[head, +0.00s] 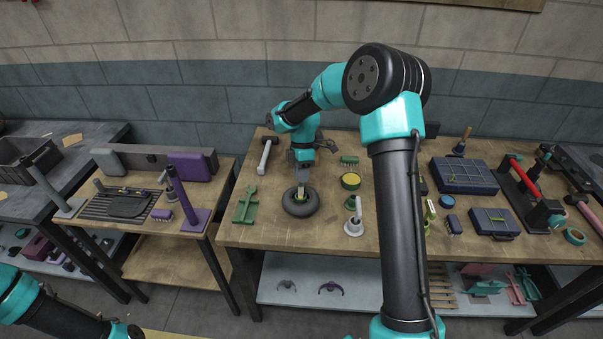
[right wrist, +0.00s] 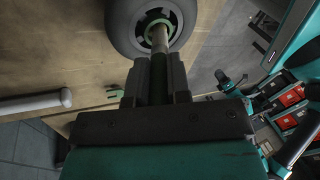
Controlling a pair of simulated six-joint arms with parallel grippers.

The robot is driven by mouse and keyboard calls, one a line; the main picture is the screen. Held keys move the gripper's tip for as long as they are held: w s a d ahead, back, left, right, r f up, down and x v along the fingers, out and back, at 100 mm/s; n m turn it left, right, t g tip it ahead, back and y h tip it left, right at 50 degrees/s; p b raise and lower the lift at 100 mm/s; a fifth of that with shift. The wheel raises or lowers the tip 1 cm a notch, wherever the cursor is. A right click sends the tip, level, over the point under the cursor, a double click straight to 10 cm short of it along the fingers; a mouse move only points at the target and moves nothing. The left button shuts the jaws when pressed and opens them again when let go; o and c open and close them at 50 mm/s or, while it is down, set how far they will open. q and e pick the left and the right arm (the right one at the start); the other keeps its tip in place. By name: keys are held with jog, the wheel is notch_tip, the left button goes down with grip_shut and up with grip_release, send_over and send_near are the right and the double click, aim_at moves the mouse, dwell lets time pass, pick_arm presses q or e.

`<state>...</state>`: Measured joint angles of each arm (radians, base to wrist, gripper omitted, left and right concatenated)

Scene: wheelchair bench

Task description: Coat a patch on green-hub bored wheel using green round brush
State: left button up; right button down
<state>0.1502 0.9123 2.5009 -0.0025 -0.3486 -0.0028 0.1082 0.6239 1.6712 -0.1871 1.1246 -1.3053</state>
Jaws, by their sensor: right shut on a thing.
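The green-hub wheel (head: 299,209) lies flat on the wooden bench, a dark grey tyre; its green hub shows in the right wrist view (right wrist: 143,22). My right gripper (head: 301,181) is directly above the wheel, pointing down. It is shut on the brush (right wrist: 160,62), whose green handle sits between the jaws, with a pale band beyond it. The brush's far end reaches the hub area; whether it touches the wheel I cannot tell. My left arm shows only at the lower left of the head view, and its gripper is out of frame.
Blue cases (head: 464,174) stand farther right. The bench's front edge is close to the wheel.

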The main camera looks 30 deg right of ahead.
jog(key=shift+s+a, duration=0.1)
jog(key=shift+s, duration=0.05)
dwell(0.3)
jog(key=shift+w+d, duration=0.55)
jog(key=shift+w, duration=0.2)
jog(key=shift+s+a, duration=0.1)
jog(key=shift+s+a, duration=0.4)
jog(key=shift+s, duration=0.25)
jog(key=shift+w+d, duration=0.5)
jog(key=shift+w, duration=0.25)
